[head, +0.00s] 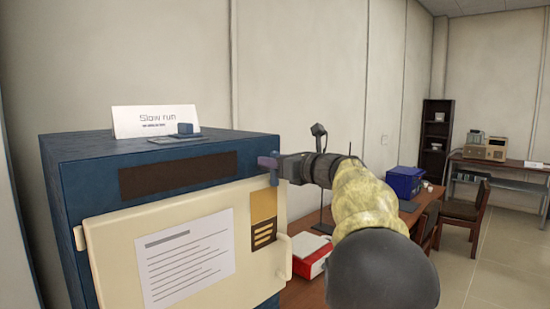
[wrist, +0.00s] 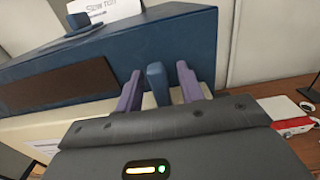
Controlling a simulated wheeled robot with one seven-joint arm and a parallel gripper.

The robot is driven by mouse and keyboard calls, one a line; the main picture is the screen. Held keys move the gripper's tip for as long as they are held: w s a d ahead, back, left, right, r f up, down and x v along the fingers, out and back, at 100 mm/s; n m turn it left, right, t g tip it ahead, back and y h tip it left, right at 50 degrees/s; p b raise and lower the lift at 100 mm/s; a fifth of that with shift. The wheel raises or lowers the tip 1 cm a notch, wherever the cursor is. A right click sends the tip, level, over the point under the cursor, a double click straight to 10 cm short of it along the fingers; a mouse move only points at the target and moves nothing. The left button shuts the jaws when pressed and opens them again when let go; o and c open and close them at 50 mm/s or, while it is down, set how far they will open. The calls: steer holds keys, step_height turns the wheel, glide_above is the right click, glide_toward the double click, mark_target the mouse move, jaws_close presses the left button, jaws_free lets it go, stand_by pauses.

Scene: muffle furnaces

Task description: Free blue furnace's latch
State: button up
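The blue furnace (head: 75,150) stands at the left of the head view with its cream door (head: 110,245) closed. Its blue latch (wrist: 157,84) is an upright tab at the upper right of the door, seen in the wrist view. My gripper (wrist: 160,86) has its two purple fingers on either side of the latch. A narrow gap shows between the latch and each finger, so the gripper is open around it. In the head view my gripper (head: 269,164) is at the furnace's upper right front, and the latch is hard to tell from the fingers there.
A "Slow run" card (head: 155,120) and a small blue piece on a plate (head: 185,130) sit on the furnace top. A door handle (head: 285,256) sticks out at the lower right. A red and white box (head: 312,255) and a blue box (head: 404,182) lie on the table to the right.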

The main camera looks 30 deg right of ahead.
jaws_close()
steer(key=shift+m, duration=0.3)
steer(key=shift+w+d+f+m+p, duration=0.1)
steer(key=shift+d+f+m+p, duration=0.55)
steer(key=shift+m, duration=2.25)
steer(key=shift+w+d+f+m+p, duration=0.15)
steer(key=shift+m+p, duration=0.95)
steer(key=shift+m, duration=1.8)
steer(key=shift+w+d+f+m+p, duration=0.2)
steer(key=shift+m+p, duration=0.7)
steer(key=shift+m, duration=2)
steer(key=shift+s+d+f, duration=0.1)
steer(key=shift+f, duration=0.1)
